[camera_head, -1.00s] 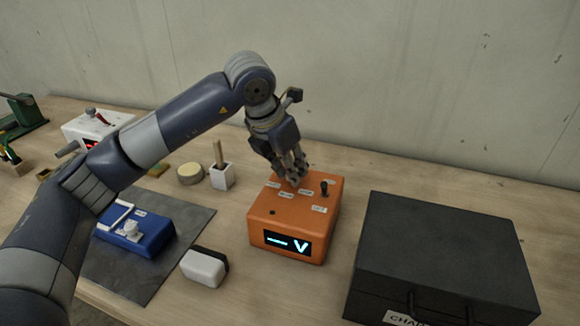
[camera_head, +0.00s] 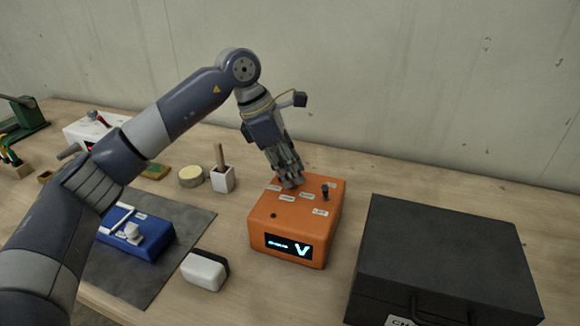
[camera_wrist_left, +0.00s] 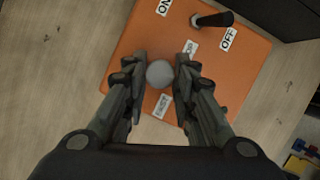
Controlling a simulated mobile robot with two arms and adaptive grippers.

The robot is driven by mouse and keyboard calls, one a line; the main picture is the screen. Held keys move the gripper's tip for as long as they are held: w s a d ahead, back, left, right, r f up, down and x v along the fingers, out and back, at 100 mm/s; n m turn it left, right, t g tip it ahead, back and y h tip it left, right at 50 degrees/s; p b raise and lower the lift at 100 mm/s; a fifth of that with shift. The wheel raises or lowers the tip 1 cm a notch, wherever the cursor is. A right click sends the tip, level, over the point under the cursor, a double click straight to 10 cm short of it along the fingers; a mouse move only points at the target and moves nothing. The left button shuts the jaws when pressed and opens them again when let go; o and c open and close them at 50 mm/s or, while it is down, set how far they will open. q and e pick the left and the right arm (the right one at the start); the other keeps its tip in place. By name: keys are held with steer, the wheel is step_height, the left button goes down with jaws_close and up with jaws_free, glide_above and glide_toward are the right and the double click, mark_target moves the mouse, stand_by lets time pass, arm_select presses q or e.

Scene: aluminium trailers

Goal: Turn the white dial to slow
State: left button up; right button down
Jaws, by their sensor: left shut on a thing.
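An orange box (camera_head: 262,222) stands on the table in the head view, with a lit display (camera_head: 290,246) showing a large V and small, unreadable text. My left gripper (camera_head: 291,184) points down at its top. In the left wrist view, the round, pale dial (camera_wrist_left: 160,73) sits between the fingertips of my left gripper (camera_wrist_left: 161,84), which is shut on it. In the head view the fingers hide the dial. Small white labels lie around it, too blurred or covered to read surely. My right gripper is not in view.
A black lever (camera_head: 325,191) stands on the box; ON and OFF labels show near it in the wrist view. A large black case (camera_head: 440,250) is at the right. A white-and-black block (camera_head: 204,270) and a blue device (camera_head: 150,240) on a grey mat are at the left.

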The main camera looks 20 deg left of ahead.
arm_select(q)
steer(key=shift+w+m+g+p, duration=0.1)
steer(key=shift+m+g+p, duration=0.25)
steer(key=shift+m, duration=0.75)
steer(key=shift+m+g, duration=0.25)
steer(key=shift+m, duration=0.15)
steer(key=o, duration=1.1)
steer(key=shift+c, duration=0.2)
steer(key=v, duration=1.2)
steer(key=shift+r, duration=0.1)
